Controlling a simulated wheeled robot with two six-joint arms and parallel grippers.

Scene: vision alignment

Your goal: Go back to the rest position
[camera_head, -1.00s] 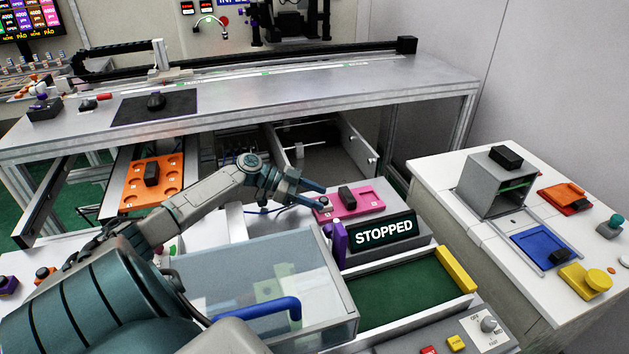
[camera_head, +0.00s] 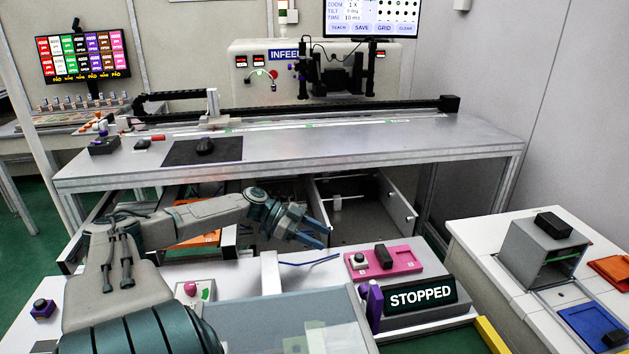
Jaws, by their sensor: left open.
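My left gripper (camera_head: 325,238) is open and empty, its two blue fingers pointing right and slightly down. It is in the air above the white worktop, up and left of the pink tray (camera_head: 408,266) and apart from it. My left arm comes in from the lower left. The pink tray holds a dark block (camera_head: 383,257) and a round-topped knob (camera_head: 359,259). My right gripper is not in view.
A "STOPPED" sign (camera_head: 421,295) and a purple post (camera_head: 371,301) stand in front of the pink tray. A clear cover (camera_head: 290,322) lies below the gripper. A grey bench (camera_head: 330,143) with a black mat (camera_head: 180,153) spans behind. A white side table (camera_head: 480,229) stands at right.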

